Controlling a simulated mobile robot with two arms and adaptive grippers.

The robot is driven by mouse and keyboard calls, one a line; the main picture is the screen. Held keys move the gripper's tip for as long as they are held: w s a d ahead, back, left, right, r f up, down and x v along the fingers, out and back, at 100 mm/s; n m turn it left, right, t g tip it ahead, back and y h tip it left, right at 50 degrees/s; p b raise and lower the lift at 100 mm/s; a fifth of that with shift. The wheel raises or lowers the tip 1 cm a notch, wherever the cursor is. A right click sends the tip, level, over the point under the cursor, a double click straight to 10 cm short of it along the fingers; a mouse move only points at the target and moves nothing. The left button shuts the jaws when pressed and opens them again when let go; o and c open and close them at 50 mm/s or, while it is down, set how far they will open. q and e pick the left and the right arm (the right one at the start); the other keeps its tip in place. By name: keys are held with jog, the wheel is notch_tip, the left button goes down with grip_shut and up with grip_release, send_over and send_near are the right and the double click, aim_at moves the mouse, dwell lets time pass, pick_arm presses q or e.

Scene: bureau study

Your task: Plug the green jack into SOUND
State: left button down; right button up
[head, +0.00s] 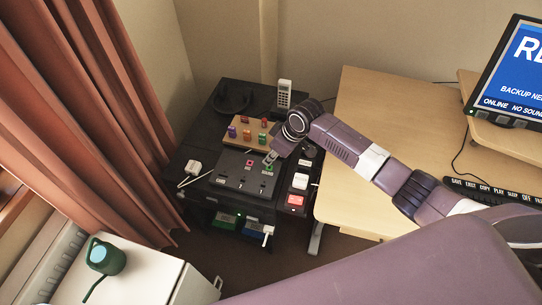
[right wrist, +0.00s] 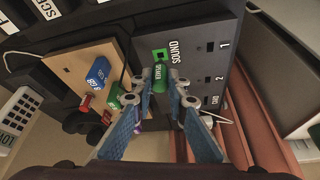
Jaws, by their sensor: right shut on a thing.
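The green jack marked SPEAKER (right wrist: 158,80) is between the fingertips of my right gripper (right wrist: 160,88), which is shut on it. The dark panel (head: 232,181) lies below the gripper in the head view. In the right wrist view, the green-framed socket (right wrist: 160,54) sits beside the white SOUND label (right wrist: 175,51). The jack is close to this socket and overlaps its edge in the picture; I cannot tell whether its tip is inside. In the head view my right gripper (head: 269,158) is over the panel's upper right part and hides the jack. My left gripper is not in view.
A wooden rack (head: 241,143) with several coloured plugs stands behind the panel; it holds a blue plug (right wrist: 98,72). A cordless phone (head: 284,92), a white box (head: 193,168) and a red-labelled block (head: 296,200) are nearby. A wooden desk (head: 365,110) stands on the right.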

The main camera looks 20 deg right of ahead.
jog(key=shift+f+b, duration=0.5)
jog(key=shift+f, duration=0.9)
dwell(1.4)
jog(key=o, duration=0.9)
jog(key=shift+c, duration=0.2)
